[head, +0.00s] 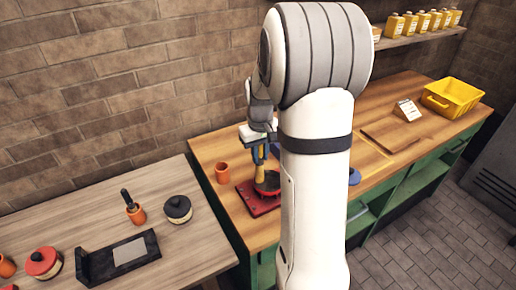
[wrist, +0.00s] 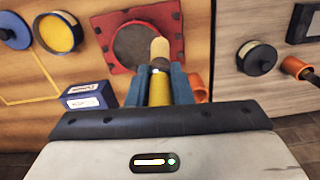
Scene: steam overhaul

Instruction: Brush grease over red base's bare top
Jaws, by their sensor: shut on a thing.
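The red base (wrist: 177,60) lies on the wooden bench, square with a dark round top (wrist: 137,46); in the head view the red base (head: 260,206) is partly hidden by my arm. My gripper (wrist: 162,88) is shut on a brush with a yellow handle (wrist: 159,90) and a pale tip (wrist: 160,50). The tip overlaps the right part of the round top in the wrist view; I cannot tell whether it touches. In the head view my gripper (head: 261,150) is above the base, with the brush pointing down.
An orange cup (head: 222,172) stands left of the base. A blue and white box (wrist: 89,96), an open yellow tin (wrist: 57,35) and a blue disc (wrist: 14,30) lie on the bench.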

